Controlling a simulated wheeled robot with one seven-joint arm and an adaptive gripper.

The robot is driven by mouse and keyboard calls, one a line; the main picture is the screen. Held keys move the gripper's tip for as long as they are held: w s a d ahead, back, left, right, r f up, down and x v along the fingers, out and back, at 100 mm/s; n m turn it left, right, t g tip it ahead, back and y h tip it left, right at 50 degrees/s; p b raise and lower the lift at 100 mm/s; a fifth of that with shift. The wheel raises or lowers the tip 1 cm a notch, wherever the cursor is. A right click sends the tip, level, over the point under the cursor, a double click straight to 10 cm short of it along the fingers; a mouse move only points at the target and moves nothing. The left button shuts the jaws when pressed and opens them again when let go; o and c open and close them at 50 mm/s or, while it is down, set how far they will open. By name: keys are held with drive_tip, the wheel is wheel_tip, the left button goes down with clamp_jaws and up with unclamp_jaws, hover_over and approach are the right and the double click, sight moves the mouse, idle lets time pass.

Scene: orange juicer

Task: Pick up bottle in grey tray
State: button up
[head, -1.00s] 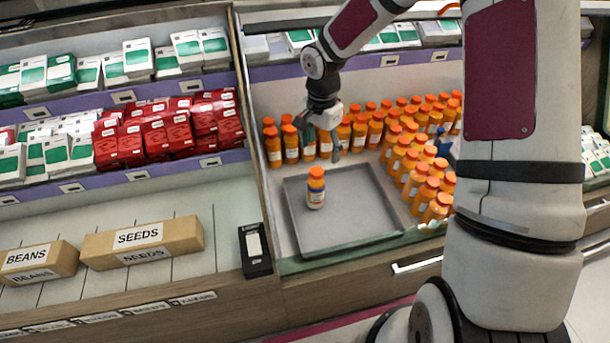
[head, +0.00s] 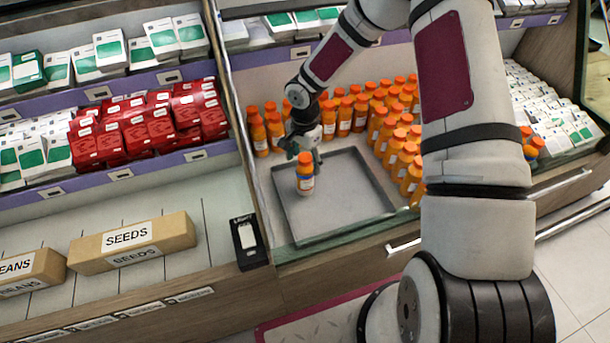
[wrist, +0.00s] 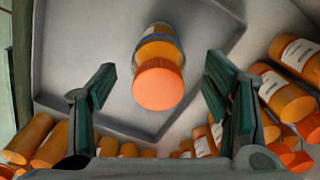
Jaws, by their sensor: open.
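An orange bottle with an orange cap and a white label (head: 305,179) stands upright in the grey tray (head: 350,205), near its left back part. The bottle also shows in the wrist view (wrist: 158,55), its cap facing the camera, with the tray (wrist: 90,30) around it. My gripper (head: 304,153) is just behind and above the bottle's cap in the head view. In the wrist view, my gripper's open fingers (wrist: 160,82) are spread to the left and right of the cap, with a gap on each side. The gripper is empty.
Several orange bottles (head: 398,150) stand in rows behind and right of the tray. A black device (head: 248,240) sits left of the tray. SEEDS (head: 133,242) and BEANS (head: 30,272) boxes lie farther left. The tray's right and front parts are clear.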

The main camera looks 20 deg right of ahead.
drive_tip(key=shift+d+f, duration=0.1)
drive_tip(key=shift+f, duration=1.75)
drive_tip(key=c, duration=1.5)
drive_tip(key=shift+r, duration=0.1)
